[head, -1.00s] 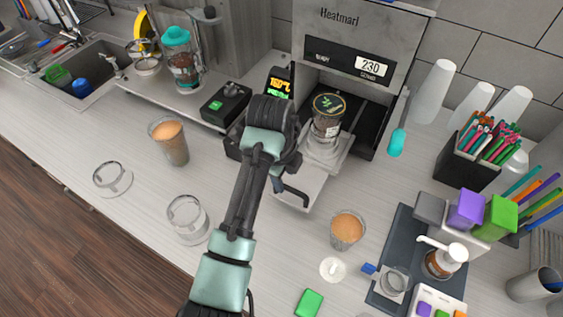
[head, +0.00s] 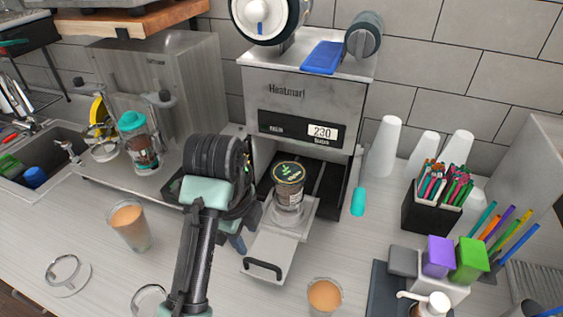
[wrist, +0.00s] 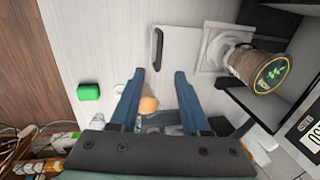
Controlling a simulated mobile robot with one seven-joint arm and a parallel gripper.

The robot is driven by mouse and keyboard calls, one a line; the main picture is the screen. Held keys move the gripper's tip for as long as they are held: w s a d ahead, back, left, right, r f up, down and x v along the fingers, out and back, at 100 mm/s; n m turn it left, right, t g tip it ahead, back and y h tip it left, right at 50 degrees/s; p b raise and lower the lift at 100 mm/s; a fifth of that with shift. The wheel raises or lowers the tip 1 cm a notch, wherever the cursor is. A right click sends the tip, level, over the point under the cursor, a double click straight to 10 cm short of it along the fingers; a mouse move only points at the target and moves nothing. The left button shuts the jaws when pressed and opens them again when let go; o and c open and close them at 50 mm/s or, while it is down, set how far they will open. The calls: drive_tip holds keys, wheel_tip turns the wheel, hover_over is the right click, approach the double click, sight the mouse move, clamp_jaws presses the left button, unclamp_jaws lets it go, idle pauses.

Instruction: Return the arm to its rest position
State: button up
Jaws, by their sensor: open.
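My gripper (head: 238,243) is at the left of the sealer's pulled-out tray, apart from its handle, with my arm reaching up from the bottom of the head view. In the wrist view its two blue fingers (wrist: 156,78) are spread with nothing held between them. The cup sealer (head: 300,95), a grey box marked "Heatmari" with a 230 display, stands behind. Its tray (head: 273,258) is out toward the front, with a black handle. A clear cup with a dark printed lid (head: 288,185) stands upright in the tray holder, and also shows in the wrist view (wrist: 258,70).
A cup of brown drink (head: 129,226) stands at left and another (head: 324,296) in front. Glass lids lie front left. At right are stacked white cups (head: 385,148), a black straw box (head: 427,211) and purple and green blocks. A green block (wrist: 88,92) lies on the counter.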

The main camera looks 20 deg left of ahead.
drive_tip(key=w+d+r+n+t+b, duration=0.1)
drive_tip(key=w+d+r+n+t, duration=0.4)
drive_tip(key=r, duration=0.6)
drive_tip(key=w+d+r+n+t+b, duration=0.25)
drive_tip(key=w+d+r+t, duration=0.35)
drive_tip(key=d+r+t, duration=0.3)
drive_tip(key=s+d+r+n+t, duration=0.2)
drive_tip(key=s+r+n+t, duration=0.3)
drive_tip(key=s+r, duration=0.4)
drive_tip(key=s+d+r+n+t+b, duration=0.1)
drive_tip(key=s+r+n+t, duration=0.5)
drive_tip(key=r, duration=0.9)
drive_tip(key=s, duration=0.3)
drive_tip(key=shift+s+d+r, duration=0.25)
drive_tip(key=shift+d+r, duration=0.05)
drive_tip(key=shift+d, duration=0.05)
